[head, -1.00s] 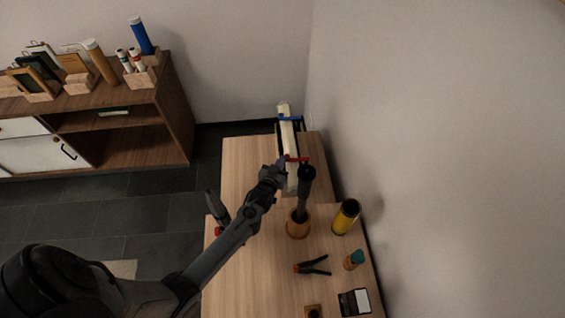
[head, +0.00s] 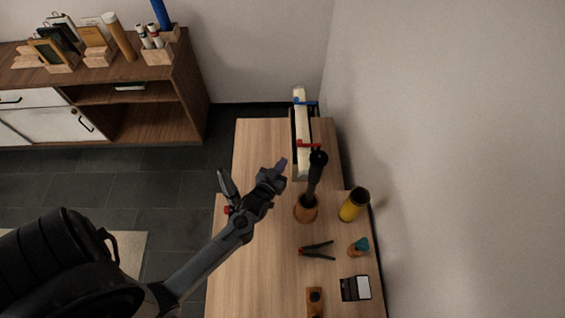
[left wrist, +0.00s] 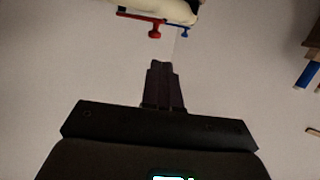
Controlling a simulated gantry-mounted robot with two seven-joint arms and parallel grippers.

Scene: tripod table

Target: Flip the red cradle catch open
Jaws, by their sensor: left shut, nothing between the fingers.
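The red catch (head: 308,144) is a thin bar across the near part of a long cream roll (head: 302,125) in a dark cradle on the table. In the left wrist view the red catch (left wrist: 155,32) shows at the top with a round knob, beside the roll (left wrist: 172,9). My left gripper (head: 281,165) is shut and empty, to the left of and nearer than the red catch, apart from it. Its fingers (left wrist: 162,75) point toward the catch in the left wrist view. My right gripper is not in view.
A blue catch (head: 306,102) crosses the roll farther back. A dark tool stands in a wooden cup (head: 306,209) close to the cradle's near end. A yellow cylinder (head: 353,205) and pliers (head: 317,250) are nearer. The wall rises along the table's right side.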

